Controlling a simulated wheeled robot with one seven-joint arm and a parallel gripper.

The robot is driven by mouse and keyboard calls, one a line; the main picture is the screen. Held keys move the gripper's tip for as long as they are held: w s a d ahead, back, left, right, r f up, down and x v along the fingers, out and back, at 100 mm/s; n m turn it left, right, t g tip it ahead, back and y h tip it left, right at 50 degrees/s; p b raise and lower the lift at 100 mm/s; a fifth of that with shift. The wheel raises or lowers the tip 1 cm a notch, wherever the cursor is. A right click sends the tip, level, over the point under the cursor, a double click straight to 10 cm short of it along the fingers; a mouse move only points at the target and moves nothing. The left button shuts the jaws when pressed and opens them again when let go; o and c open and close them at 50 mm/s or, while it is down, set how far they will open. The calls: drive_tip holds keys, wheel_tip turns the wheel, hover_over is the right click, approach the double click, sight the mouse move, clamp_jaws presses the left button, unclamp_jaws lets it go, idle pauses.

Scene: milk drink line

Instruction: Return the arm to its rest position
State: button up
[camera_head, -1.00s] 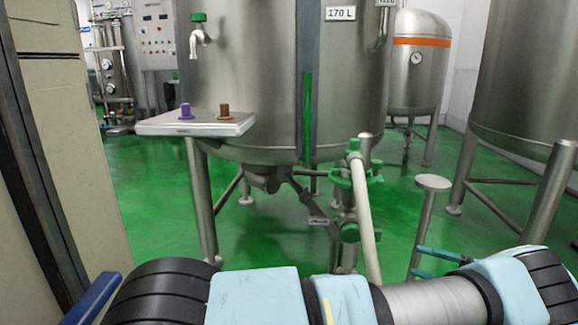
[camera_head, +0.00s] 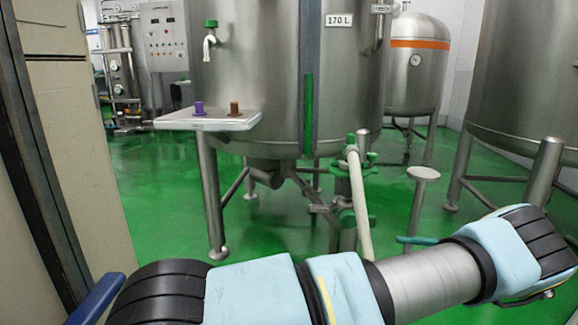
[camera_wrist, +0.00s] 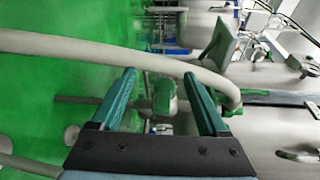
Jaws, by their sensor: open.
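My arm (camera_head: 430,279) stretches across the bottom of the head view, its blue and black links bent toward the right. In the wrist view my gripper (camera_wrist: 160,76) is open, with its two teal fingers apart and nothing held between them. In the head view only a bit of a teal finger (camera_head: 418,240) shows above the arm; the rest of the gripper is hidden behind it. A pale hose (camera_head: 359,200) hangs from the tank's valve. In the wrist view the hose (camera_wrist: 120,51) crosses past the fingertips; I cannot tell how far beyond them it is.
A large steel tank (camera_head: 260,70) on legs stands ahead. Its small shelf (camera_head: 215,123) carries a purple (camera_head: 198,108) and a brown piece (camera_head: 235,109). A round-topped post (camera_head: 424,174) stands right of the hose. A cabinet (camera_head: 75,130) is close on the left. Green floor (camera_head: 160,210) is open between.

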drive_tip(key=w+a+r+n+g+h, duration=0.1)
drive_tip(key=w+a+r+g+h, duration=0.2)
drive_tip(key=a, duration=0.8)
drive_tip(key=w+a+r+n+g+h, duration=0.1)
drive_tip(key=w+a+g+h, duration=0.3)
drive_tip(key=a, duration=0.7)
drive_tip(key=s+a+r+n+t+h, duration=0.1)
drive_tip(key=s+a+r+h, duration=0.3)
drive_tip(key=s+a, duration=0.35)
drive_tip(key=s+a+r+n+t+h, duration=0.1)
drive_tip(key=s+a+r+n+h, duration=0.1)
drive_tip(key=s+a+r+h, duration=0.4)
wheel_tip(320, 180, up, 32)
drive_tip(key=s+a+y+p, duration=0.1)
drive_tip(key=s+p, duration=0.1)
drive_tip(key=p, duration=3.2)
drive_tip(key=shift+s+a+f, duration=0.15)
drive_tip(key=shift+s+a, duration=0.1)
drive_tip(key=shift+a, duration=0.05)
